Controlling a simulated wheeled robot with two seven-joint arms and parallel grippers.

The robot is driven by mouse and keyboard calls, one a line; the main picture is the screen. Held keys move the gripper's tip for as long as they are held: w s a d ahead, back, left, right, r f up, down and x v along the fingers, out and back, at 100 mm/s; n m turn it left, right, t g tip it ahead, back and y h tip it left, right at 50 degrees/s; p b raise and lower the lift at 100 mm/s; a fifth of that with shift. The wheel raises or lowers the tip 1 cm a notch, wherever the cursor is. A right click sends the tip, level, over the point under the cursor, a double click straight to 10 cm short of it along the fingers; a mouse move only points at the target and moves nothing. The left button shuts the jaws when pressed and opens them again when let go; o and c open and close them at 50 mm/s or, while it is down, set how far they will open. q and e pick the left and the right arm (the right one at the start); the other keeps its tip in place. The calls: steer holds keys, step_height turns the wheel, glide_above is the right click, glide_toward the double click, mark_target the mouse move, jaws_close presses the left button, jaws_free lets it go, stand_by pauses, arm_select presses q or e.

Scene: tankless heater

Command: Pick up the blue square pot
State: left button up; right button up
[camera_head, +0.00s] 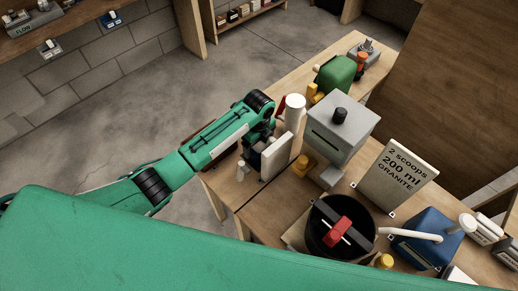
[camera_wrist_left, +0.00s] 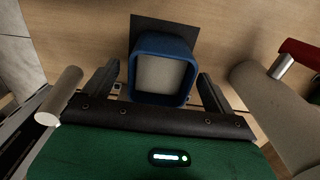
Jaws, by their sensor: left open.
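The blue square pot (camera_wrist_left: 136,82) shows in the left wrist view, with a pale grey inside and a dark square patch beside its far rim. My left gripper (camera_wrist_left: 158,82) is open, with one finger on each side of the pot. Small gaps seem to show between fingers and pot; I cannot tell if either touches. In the head view my left gripper (camera_head: 262,135) is over the near left part of the table, and I cannot make out the pot there. My right gripper is not in view.
A white upright panel (camera_head: 276,157) and a white bottle (camera_head: 293,107) stand close to the left gripper. A grey box machine (camera_head: 340,130), a black round vessel (camera_head: 325,245), a sign (camera_head: 397,178) and a blue box with a white handle (camera_head: 420,252) crowd the table (camera_head: 232,170).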

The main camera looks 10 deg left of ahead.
mark_target(259, 149)
arm_select(q)
steer(key=shift+f+p, duration=0.5)
steer(key=shift+f, duration=1.45)
steer(key=shift+c, duration=0.2)
steer(key=c, duration=1.1)
steer(key=shift+o, duration=0.2)
steer(key=shift+r, duration=0.15)
